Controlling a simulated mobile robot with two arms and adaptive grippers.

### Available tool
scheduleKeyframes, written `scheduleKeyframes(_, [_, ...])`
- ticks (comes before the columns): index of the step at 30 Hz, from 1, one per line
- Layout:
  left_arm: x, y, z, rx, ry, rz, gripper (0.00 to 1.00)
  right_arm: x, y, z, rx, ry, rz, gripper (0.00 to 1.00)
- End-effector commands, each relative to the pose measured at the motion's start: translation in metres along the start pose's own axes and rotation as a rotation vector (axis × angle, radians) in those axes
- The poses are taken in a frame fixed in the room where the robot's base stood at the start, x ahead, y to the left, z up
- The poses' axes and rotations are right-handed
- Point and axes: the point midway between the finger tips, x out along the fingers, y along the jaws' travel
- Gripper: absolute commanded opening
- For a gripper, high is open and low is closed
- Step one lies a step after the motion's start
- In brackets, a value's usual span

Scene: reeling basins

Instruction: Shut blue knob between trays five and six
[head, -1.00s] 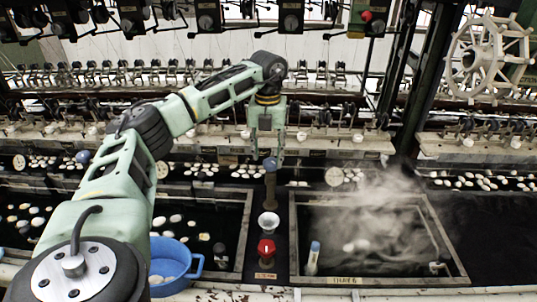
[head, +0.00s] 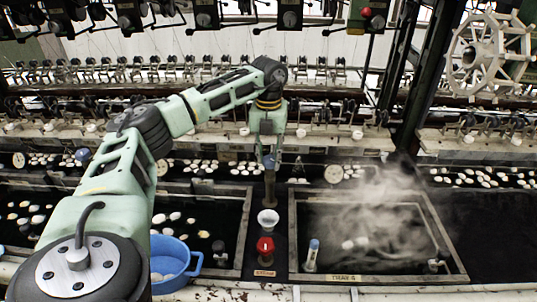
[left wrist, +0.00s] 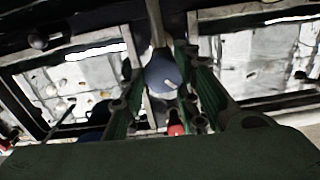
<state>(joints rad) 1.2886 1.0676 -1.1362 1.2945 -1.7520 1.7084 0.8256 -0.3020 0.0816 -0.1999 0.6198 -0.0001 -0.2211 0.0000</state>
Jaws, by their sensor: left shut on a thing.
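The blue knob (head: 269,162) tops a dark upright post (head: 270,188) between two dark basins. My left gripper (head: 268,156) points down over the post, its fingers on either side of the knob. In the left wrist view the knob (left wrist: 163,76), with a pale mark on its face, sits between the green fingers of my left gripper (left wrist: 160,92), shut on it. The left basin (head: 243,235) and the steaming right basin (head: 292,235), with a label on its front edge, flank the post. My right gripper is not in view.
A white cup (head: 268,220) and a red knob (head: 265,245) stand in front of the post. A blue bucket (head: 194,266) sits at the front left. A blue-topped cylinder (head: 312,252) stands in the right basin. A spoked wheel (head: 482,55) hangs at the upper right.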

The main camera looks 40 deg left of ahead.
Motion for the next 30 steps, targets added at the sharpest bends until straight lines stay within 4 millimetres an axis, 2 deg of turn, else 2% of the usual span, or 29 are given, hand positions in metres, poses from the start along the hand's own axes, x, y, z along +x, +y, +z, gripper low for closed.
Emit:
scheduleKeyframes(11, [0.0, 0.003, 0.001, 0.098, 0.004, 0.008, 0.03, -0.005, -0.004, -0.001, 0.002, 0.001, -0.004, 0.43])
scheduleKeyframes(30, [-0.001, 0.004, 0.005, 0.581, 0.003, 0.008, 0.03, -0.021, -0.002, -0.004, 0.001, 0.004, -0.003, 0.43])
